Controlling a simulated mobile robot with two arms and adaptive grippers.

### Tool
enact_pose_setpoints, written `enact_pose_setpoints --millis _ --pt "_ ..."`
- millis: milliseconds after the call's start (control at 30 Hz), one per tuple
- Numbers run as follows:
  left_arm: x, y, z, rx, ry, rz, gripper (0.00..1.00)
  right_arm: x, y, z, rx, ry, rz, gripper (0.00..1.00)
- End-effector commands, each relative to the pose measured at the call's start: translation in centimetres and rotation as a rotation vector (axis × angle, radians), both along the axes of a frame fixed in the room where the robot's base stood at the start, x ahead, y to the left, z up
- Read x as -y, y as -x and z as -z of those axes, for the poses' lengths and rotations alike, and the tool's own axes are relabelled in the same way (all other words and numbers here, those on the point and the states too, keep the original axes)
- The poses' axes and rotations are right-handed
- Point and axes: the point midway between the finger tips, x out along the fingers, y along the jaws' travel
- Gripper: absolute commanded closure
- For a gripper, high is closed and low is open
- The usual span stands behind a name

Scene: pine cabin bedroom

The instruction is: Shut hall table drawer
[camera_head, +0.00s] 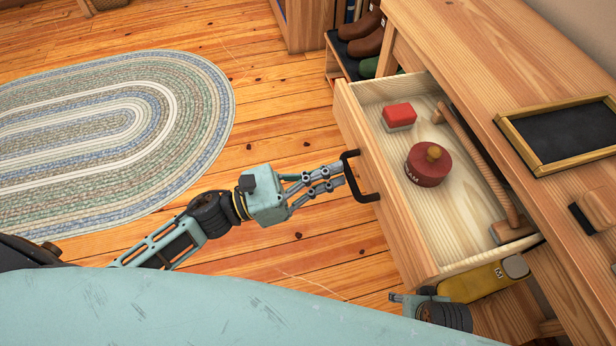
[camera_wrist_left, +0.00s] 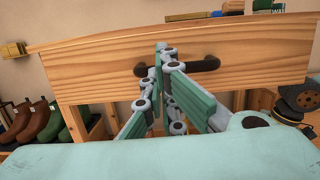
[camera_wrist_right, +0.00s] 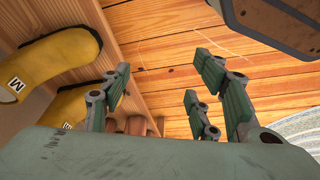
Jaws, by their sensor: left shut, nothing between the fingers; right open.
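The hall table (camera_head: 470,60) is pale wood, at the right of the head view. Its drawer (camera_head: 400,215) stands pulled out, with the inside showing. A black bar handle (camera_head: 366,196) is on its front; the handle also shows in the left wrist view (camera_wrist_left: 205,66). My left gripper (camera_head: 338,178) is shut and empty, with its fingertips at the handle; I cannot tell whether they touch it. My right gripper (camera_wrist_right: 165,85) is open and empty, low by the near side of the table. In the head view its fingers are mostly hidden.
The drawer holds a red-and-white block (camera_head: 399,115), a round red tin (camera_head: 429,165) and a wooden-handled tool (camera_head: 480,165). A framed slate (camera_head: 565,132) and a brush (camera_head: 598,208) lie on top. Yellow boots (camera_wrist_right: 60,60) are below. Shoes (camera_head: 362,35) stand behind; a braided rug (camera_head: 110,130) lies left.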

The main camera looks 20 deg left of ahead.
Motion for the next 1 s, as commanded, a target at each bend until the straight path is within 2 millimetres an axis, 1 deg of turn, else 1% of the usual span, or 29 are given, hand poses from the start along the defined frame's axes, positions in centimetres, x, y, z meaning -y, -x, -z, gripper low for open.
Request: enact_pose_setpoints --millis 33,367,400,600,800,1000 --pt "1.2 -0.7 -0.1 0.006 0.005 0.002 1.0 0.0 -0.1 -0.3 0.004 -0.001 0.0 0.44" --pt "9.1 -5.3 -0.1 0.005 0.004 0.002 1.0 0.0 -0.4 -4.1 0.024 -0.001 0.003 0.44" --pt "10.1 -5.8 -0.1 0.006 0.003 0.002 1.0 0.0 -0.4 -4.7 0.027 -0.002 0.003 0.44" --pt "14.5 -8.3 0.0 0.005 0.003 0.003 1.0 0.1 -0.2 -7.8 0.043 -0.002 0.005 0.44" --pt "17.9 -10.3 0.1 0.002 0.001 0.001 1.0 0.2 0.4 -11.1 0.061 -0.003 0.008 0.44" --pt "19.9 -11.4 0.0 0.002 0.0 0.001 1.0 0.4 1.2 -13.3 0.069 -0.002 0.009 0.44"
